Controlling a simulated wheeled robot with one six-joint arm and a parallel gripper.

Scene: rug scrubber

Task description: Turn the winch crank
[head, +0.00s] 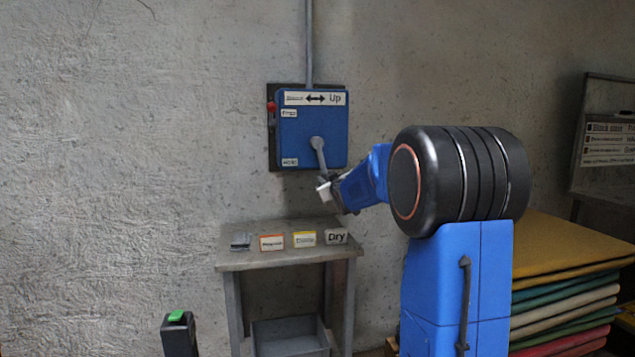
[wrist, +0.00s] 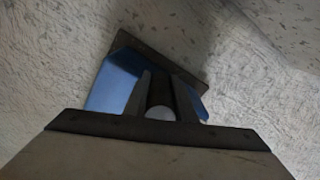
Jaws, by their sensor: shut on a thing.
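The winch is a blue box (head: 335,128) on a dark backplate on the wall, with an "Up" label and a double arrow. Its grey crank (head: 319,152) hangs from a hub low on the box's front and slants down, slightly right. My gripper (head: 324,190) is at the crank's lower end, in front of the box's bottom edge. In the wrist view my gripper (wrist: 160,100) is shut around the dark crank handle (wrist: 159,94), whose pale round end shows between the fingers. The blue box (wrist: 112,88) is behind it.
A small grey table (head: 232,262) with several label cards stands below the winch. A red knob (head: 271,106) is on the box's left side. Stacked rugs (head: 560,250) and a board (head: 607,140) are at right. A post with a green top (head: 176,316) stands lower left.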

